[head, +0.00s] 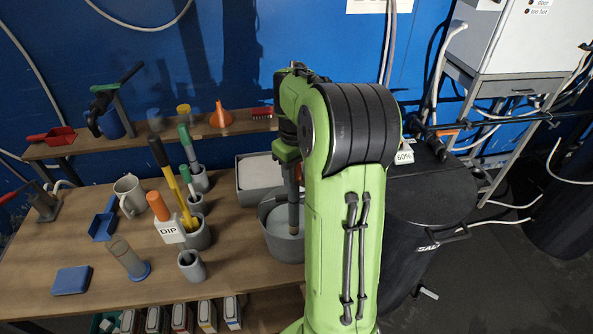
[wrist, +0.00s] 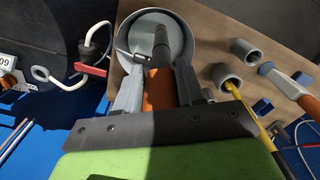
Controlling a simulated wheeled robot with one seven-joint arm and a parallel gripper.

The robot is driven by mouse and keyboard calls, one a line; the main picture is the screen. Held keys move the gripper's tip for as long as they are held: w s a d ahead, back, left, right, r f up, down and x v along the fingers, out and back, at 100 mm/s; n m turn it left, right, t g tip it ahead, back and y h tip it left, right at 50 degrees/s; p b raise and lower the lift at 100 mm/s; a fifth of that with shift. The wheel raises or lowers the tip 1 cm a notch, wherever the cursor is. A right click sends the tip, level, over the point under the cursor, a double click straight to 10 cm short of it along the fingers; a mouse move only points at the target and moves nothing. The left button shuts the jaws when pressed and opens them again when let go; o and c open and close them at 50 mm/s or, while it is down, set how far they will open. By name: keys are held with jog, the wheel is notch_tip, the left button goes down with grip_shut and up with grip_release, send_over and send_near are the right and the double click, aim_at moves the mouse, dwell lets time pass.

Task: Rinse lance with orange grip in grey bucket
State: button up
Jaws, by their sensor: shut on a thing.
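My gripper (wrist: 158,80) is shut on the orange grip of the lance (wrist: 158,92). The lance's dark shaft points away from my gripper, into the outline of the grey bucket (wrist: 187,38). In the head view the grey bucket (head: 283,247) stands on the wooden bench, and the lance's shaft (head: 293,215) hangs roughly upright, with its lower end inside the bucket's mouth. Whether the tip touches the bottom or any liquid I cannot tell.
A grey tray (head: 243,190) stands behind the bucket. Left of it are grey holders with tools (head: 197,236), an orange-handled tool by a "DIP" label (head: 158,206), a beige mug (head: 129,194) and a cylinder (head: 127,258). A dark drum (head: 430,205) stands at right.

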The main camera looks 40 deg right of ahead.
aim_at(297, 202)
jog(key=shift+f+b, duration=3.65)
jog(key=shift+f, duration=1.55)
